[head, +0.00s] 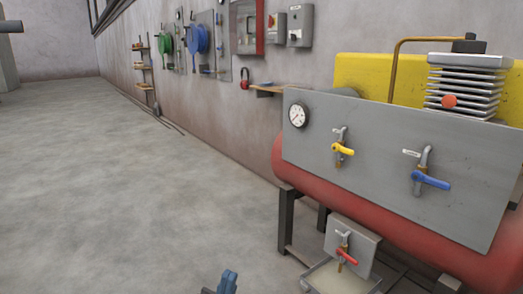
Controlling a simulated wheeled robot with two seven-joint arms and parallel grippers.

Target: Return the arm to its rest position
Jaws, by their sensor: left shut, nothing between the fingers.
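My left gripper (226,283) shows at the bottom edge of the head view, left of centre. Only its blue finger part and a bit of dark body are in view; the rest is cut off by the frame. It is shut and empty, over the bare floor and apart from the machine. My right gripper is not in view.
A red compressor tank (283,165) with a grey panel (380,195) stands at the right. The panel has a gauge (298,115), a yellow valve (343,149) and a blue valve (430,181). A red-handled valve (346,256) sits low above a tray (322,280). The left floor is clear.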

